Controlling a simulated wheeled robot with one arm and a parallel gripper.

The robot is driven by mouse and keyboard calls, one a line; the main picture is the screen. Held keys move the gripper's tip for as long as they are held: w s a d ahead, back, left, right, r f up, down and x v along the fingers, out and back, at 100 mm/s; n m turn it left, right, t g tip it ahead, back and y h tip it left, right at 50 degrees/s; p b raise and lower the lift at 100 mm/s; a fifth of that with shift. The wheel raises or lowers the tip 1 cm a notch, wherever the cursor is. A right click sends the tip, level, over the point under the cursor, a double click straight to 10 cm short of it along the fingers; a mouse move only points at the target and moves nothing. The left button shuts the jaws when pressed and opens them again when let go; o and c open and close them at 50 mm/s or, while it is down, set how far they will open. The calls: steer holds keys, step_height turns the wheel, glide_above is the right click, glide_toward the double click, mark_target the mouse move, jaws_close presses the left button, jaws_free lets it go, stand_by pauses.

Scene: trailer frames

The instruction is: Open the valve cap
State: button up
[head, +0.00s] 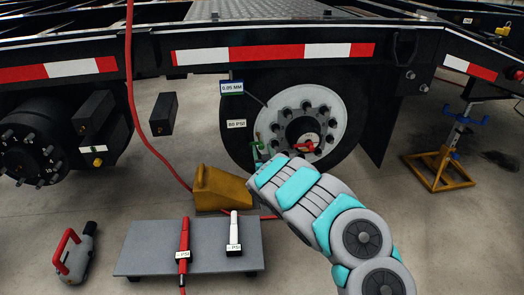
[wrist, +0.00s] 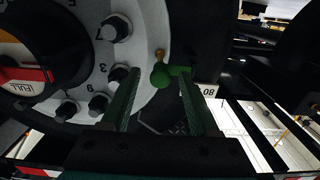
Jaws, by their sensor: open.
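The green valve cap (wrist: 160,76) sits on a small brass stem (wrist: 159,55) by the white wheel rim in the wrist view. A short green arm reaches from it toward the right finger; I cannot tell whether they touch. My gripper (wrist: 157,82) is open, its two green fingers on either side of the cap with a clear gap on the left. In the head view my gripper (head: 258,148) is at the left edge of the wheel (head: 335,95), and the cap cannot be told apart from the fingers there.
A red handle (head: 303,146) is on the hub, ringed by lug nuts. A grey board (head: 150,250) with a red tool (head: 184,240) and a white tool (head: 234,232) lies on the floor. A yellow chock (head: 218,190) and a red hose (head: 155,150) are left of the wheel.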

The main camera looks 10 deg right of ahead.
steer(key=shift+c, duration=0.4)
jaws_close()
